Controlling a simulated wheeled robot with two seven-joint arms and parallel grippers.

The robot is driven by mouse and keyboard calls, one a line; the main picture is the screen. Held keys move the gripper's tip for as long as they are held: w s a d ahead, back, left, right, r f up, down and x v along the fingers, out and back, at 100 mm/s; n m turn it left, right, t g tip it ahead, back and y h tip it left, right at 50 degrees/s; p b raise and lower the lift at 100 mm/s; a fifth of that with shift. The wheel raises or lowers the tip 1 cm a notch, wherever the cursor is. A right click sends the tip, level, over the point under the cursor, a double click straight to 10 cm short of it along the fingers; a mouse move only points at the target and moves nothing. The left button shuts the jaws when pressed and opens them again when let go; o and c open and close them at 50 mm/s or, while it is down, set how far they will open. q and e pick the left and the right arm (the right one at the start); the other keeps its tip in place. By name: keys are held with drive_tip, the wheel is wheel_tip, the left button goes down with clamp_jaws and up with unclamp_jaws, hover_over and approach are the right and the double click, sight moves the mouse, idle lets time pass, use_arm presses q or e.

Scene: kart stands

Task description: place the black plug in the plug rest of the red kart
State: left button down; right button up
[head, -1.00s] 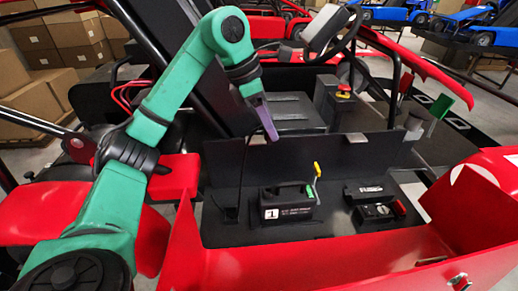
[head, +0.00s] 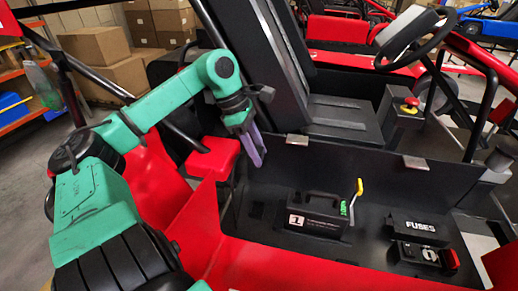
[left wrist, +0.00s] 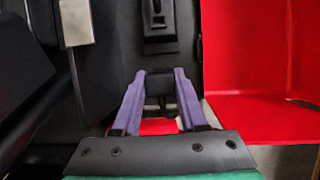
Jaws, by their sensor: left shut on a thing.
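My left gripper (head: 256,152) hangs over the red kart's black floor well, near its left end. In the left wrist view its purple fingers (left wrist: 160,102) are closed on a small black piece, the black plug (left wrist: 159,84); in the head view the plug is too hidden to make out. A black fitting with a slot (left wrist: 159,28) lies ahead of the fingertips on the dark floor, apart from them. It may be the plug rest, but I cannot tell for sure. My right gripper is not in view.
A black box marked 1 (head: 314,215) with a yellow-tipped lever stands in the well. A fuse box (head: 414,229) and a switch block (head: 424,257) are to its right. A red body panel (head: 290,265) borders the near side; a black upright panel (head: 375,178) stands behind.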

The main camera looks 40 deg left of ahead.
sight(263, 211)
use_arm(q)
drive_tip(key=shift+d+f, duration=0.1)
drive_tip(key=shift+f, duration=0.25)
wheel_tip(263, 211, down, 19)
drive_tip(key=p, duration=0.4)
drive_tip(key=shift+s+p, duration=0.1)
drive_tip(key=shift+p, duration=0.25)
drive_tip(key=shift+f+b, duration=0.3)
drive_tip(key=shift+f, duration=0.1)
drive_tip(key=shift+c, duration=2.2)
unclamp_jaws()
drive_tip(key=shift+r, duration=0.1)
drive_tip(key=shift+a+r, duration=0.2)
drive_tip(key=shift+r, duration=0.05)
drive_tip(key=b+v, duration=0.2)
drive_tip(key=v, duration=0.9)
drive_tip(key=shift+a+r, duration=0.2)
drive_tip(key=shift+r, duration=0.15)
